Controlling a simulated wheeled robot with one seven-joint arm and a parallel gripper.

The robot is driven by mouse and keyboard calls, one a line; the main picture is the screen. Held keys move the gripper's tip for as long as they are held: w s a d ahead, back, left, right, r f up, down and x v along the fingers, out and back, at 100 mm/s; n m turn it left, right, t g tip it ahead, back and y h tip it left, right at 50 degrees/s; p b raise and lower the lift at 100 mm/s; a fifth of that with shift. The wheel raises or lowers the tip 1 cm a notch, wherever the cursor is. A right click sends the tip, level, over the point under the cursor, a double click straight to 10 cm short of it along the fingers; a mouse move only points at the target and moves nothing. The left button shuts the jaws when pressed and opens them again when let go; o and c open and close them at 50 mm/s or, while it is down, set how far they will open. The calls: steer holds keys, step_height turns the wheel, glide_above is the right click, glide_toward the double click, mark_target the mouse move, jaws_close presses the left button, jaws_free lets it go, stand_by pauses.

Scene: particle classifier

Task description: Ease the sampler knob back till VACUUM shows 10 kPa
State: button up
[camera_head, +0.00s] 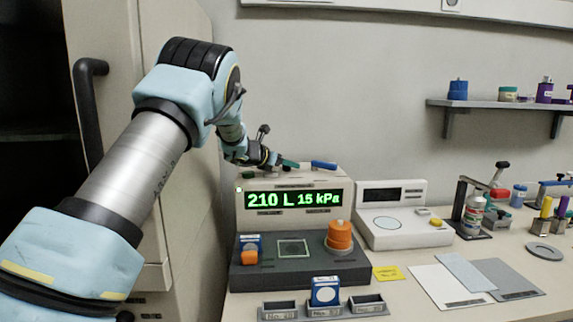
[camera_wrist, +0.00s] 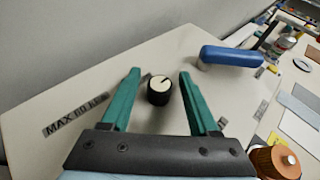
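The particle classifier (camera_head: 244,208) stands on the bench, and its green display (camera_head: 293,200) reads 210 L and 15 kPa. The sampler knob (camera_wrist: 159,91), black with a pale top and a dark pointer mark, sits on the sloping top panel in the wrist view. My gripper (camera_wrist: 159,72) is open, with one green finger on each side of the knob and a visible gap on both sides. In the head view my gripper (camera_head: 284,164) is over the top of the classifier, and the knob cannot be made out there.
A blue handle (camera_wrist: 232,55) lies right of the knob, close to the right finger. A MAX label (camera_wrist: 75,115) is on the panel at left. An orange knob (camera_head: 339,237) stands on the dark base below. A scale (camera_head: 400,229) stands to the right.

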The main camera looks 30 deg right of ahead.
jaws_close()
steer(key=shift+f+b, duration=0.15)
steer(key=shift+b, duration=0.5)
steer(key=n+t+b, duration=0.1)
steer(key=b, duration=0.1)
steer(key=t+b, duration=0.1)
steer(key=b, duration=0.1)
steer(key=shift+s+f+n+y, duration=0.1)
steer(key=shift+f+n+y, duration=0.1)
steer(key=shift+n+y, duration=0.2)
steer(key=n+t+y+b, duration=0.1)
steer(key=n+t+b, duration=0.1)
steer(key=b, duration=0.2)
steer(key=shift+d+t+y+b, duration=0.1)
steer(key=shift+t+y+b, duration=0.2)
steer(key=shift+r+n+t+y+b, duration=0.1)
steer(key=shift+n+t+y+b, duration=0.55)
steer(key=shift+n, duration=0.45)
steer(key=shift+r+n+t+y, duration=0.2)
steer(key=shift+n+t+y, duration=0.35)
steer(key=shift+n+y, duration=0.3)
steer(key=shift+r+n+t+y, duration=0.1)
steer(key=shift+n+t+y, duration=0.4)
steer(key=shift+n+y, duration=0.65)
steer(key=shift+y, duration=0.25)
